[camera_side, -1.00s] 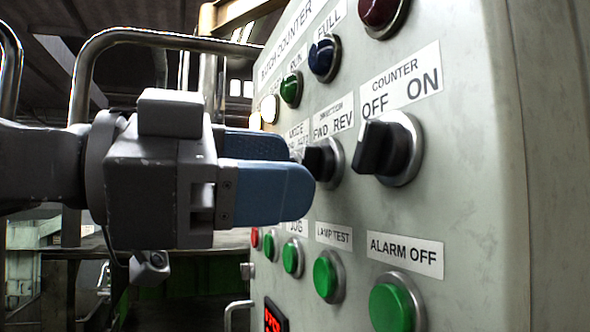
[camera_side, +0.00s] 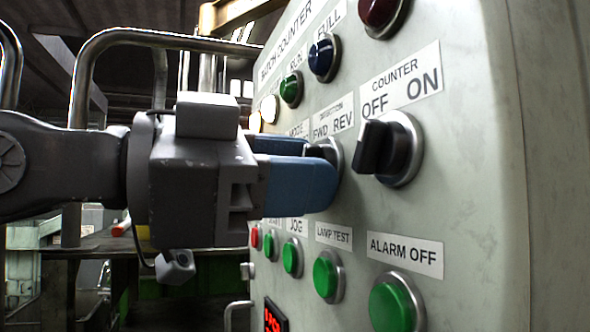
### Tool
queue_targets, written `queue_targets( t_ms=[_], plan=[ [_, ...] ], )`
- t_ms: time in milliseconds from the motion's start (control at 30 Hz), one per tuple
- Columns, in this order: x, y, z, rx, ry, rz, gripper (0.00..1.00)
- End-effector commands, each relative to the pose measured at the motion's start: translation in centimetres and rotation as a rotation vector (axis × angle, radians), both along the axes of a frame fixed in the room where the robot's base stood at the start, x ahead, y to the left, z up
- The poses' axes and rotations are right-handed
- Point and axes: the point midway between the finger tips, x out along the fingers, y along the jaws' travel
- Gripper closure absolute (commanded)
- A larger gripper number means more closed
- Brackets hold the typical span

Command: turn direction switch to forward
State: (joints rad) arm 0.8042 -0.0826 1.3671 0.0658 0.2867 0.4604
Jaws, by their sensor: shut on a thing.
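The direction switch (camera_side: 334,152) is a black rotary knob in a metal ring, under the label marked FWD and REV (camera_side: 333,126). My gripper (camera_side: 325,172) reaches it from the left, with its blue fingers on either side of the knob. The fingers are shut on the knob and the near finger hides most of it. Only the knob's top and part of its ring show, so I cannot tell which way it points.
The black counter switch (camera_side: 387,149) is close to the right of my fingers. Below are green buttons, including lamp test (camera_side: 327,276) and alarm off (camera_side: 396,303). Above are a blue lamp (camera_side: 324,58), a green lamp (camera_side: 291,89) and a red lamp (camera_side: 381,12). Metal rails (camera_side: 160,40) stand behind my arm.

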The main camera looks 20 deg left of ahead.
Motion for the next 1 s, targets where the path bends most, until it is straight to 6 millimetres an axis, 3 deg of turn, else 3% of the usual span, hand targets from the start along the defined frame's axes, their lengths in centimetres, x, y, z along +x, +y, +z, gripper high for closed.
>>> queue_targets(
  t_ms=[467,1000],
  plan=[
    [-0.09,-0.06,-0.05,-0.098,0.098,0.0,0.94],
    [-0.41,-0.38,-0.09,-0.444,0.445,-0.001,0.94]
  ],
)
